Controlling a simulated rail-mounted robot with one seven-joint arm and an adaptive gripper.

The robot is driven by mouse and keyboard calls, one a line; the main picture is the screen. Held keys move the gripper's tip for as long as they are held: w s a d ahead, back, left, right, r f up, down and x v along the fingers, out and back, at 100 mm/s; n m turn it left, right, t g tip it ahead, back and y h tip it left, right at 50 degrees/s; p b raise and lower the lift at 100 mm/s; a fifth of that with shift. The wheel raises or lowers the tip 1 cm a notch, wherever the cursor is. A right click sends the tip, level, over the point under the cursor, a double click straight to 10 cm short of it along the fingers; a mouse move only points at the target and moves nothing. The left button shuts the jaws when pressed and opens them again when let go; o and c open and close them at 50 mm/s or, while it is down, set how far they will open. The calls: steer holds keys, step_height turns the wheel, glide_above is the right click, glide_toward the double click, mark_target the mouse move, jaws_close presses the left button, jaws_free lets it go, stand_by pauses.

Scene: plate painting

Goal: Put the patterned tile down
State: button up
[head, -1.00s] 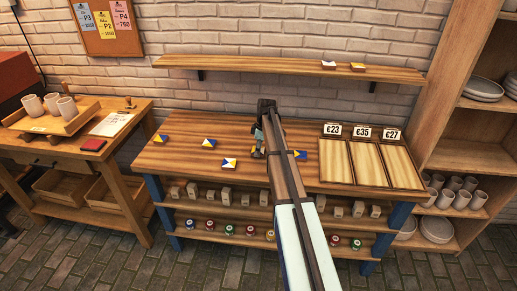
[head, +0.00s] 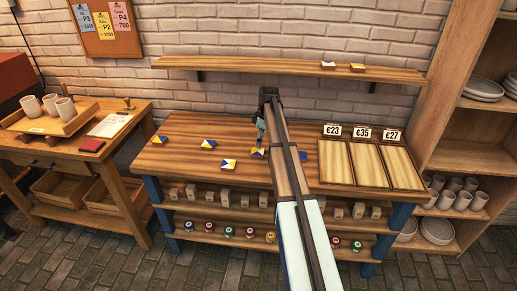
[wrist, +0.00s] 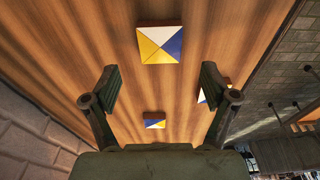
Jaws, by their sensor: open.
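A patterned tile (head: 257,151) with yellow, white and blue triangles lies flat on the wooden table, just below my gripper (head: 261,136) in the head view. In the wrist view it appears to be the large tile (wrist: 159,44) at the top centre, beyond the fingertips and clear of both fingers. My gripper (wrist: 160,88) is open and empty above the table. More tiles lie in a loose row to the left: one at the front (head: 229,164), one behind (head: 208,143) and one at the far left (head: 160,139). Another tile (head: 303,155) is partly hidden by my arm.
Three empty trays (head: 366,187) with price cards stand at the table's right end. A wall shelf (head: 225,66) with two small tiles (head: 357,68) hangs behind. Small blocks and jars fill the shelves below. A side table (head: 70,156) with cups stands left.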

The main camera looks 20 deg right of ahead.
mark_target(262, 151)
step_height(262, 151, up, 6)
steer(key=shift+s+d+b, duration=0.25)
steer(key=shift+d+b, duration=0.15)
